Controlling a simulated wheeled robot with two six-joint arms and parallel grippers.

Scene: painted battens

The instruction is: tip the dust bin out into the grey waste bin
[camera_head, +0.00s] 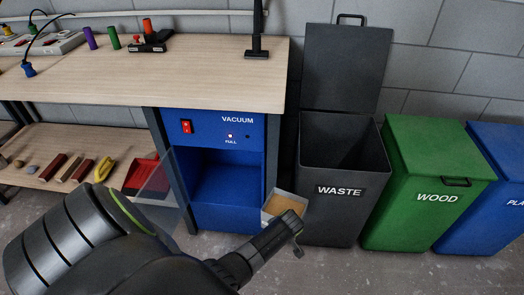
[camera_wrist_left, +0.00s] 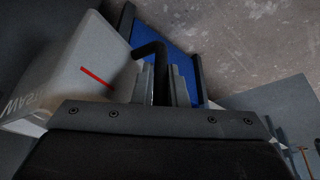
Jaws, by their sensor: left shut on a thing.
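The dust bin (camera_head: 284,203) is a small light-grey box with brown dust in it, in front of the blue vacuum cabinet's right edge and left of the waste bin. My left gripper (camera_head: 287,226) is at its near side. In the left wrist view the gripper (camera_wrist_left: 160,88) is shut on a black bent handle, beside the pale dust bin (camera_wrist_left: 75,65) with a red line on its wall. The dark grey waste bin (camera_head: 343,205) stands with its lid (camera_head: 345,65) raised and its top open. My right gripper is out of view.
The blue vacuum cabinet (camera_head: 230,215) has an open bay, a clear door (camera_head: 160,190) swung out left, and a lit lamp marked FULL. A green wood bin (camera_head: 425,215) and a blue bin (camera_head: 490,220) stand right, lids closed. A workbench (camera_head: 210,75) is above the cabinet.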

